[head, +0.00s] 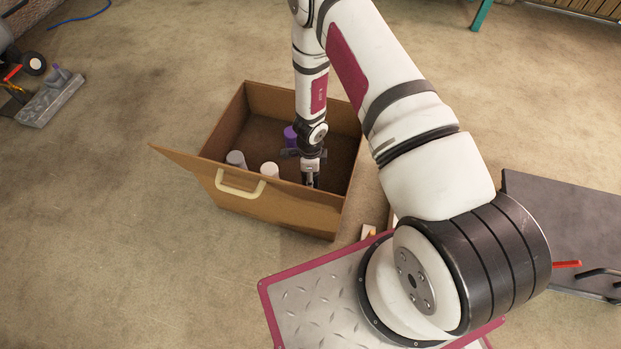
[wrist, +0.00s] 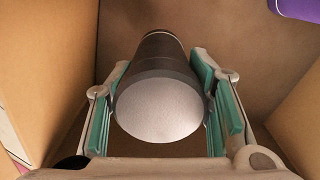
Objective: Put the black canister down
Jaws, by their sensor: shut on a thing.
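The black canister (wrist: 166,67) shows in the wrist view between the two green-padded fingers of my gripper (wrist: 160,105). Its pale grey round end faces the camera. My gripper is shut on it. In the head view my gripper (head: 310,178) reaches down inside an open cardboard box (head: 285,221), toward its front right part. The canister is mostly hidden there by the gripper. Whether its far end touches the box floor I cannot tell.
In the box stand a grey canister (head: 236,159), a white one (head: 270,170) and a purple one (head: 290,136), left of my gripper. The box walls are close on both sides in the wrist view. A dark flat cart (head: 570,225) stands at the right. Open carpet lies left.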

